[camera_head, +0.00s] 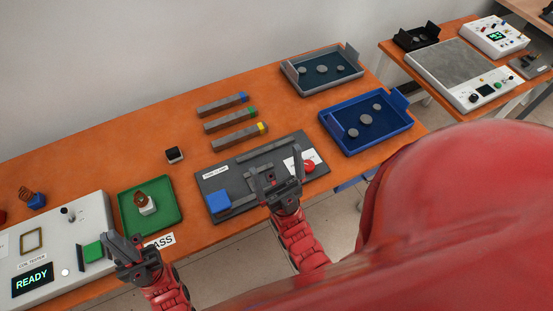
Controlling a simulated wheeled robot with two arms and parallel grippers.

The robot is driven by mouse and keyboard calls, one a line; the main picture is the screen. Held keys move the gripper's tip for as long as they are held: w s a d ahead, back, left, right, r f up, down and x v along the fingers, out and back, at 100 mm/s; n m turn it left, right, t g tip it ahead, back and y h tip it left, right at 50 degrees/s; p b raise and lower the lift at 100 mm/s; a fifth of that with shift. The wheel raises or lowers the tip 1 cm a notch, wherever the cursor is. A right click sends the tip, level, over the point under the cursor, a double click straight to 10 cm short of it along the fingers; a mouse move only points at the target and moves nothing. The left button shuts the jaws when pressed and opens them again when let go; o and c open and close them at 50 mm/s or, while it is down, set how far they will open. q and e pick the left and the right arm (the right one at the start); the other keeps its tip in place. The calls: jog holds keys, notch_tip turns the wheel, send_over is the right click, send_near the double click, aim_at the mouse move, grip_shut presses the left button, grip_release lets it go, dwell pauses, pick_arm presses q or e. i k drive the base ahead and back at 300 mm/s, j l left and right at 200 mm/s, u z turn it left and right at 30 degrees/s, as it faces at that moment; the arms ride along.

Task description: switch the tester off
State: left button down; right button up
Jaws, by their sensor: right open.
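The coil tester (88,274) is a pale grey box at the lower left, with its display (32,280) lit and reading READY. Its top carries a green square part (94,250) beside a dark upright plate, a small round white knob or button (65,272), a dark-topped post (67,214) and a tan square frame (32,239). My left gripper (118,240) is just right of the green part, over the tester's right edge; whether it touches is unclear, and its finger gap cannot be made out. My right gripper (275,165) is open over the dark fixture plate (235,180), fingers apart.
A green tray (170,216) holding a coil on a white block (147,204) stands close right of the tester. A small black block (174,154), several grey bars (222,105), a blue tray (352,149) and a grey tray (298,87) lie farther along the orange table.

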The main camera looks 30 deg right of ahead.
aim_at(64, 210)
jog(key=u, duration=1.35)
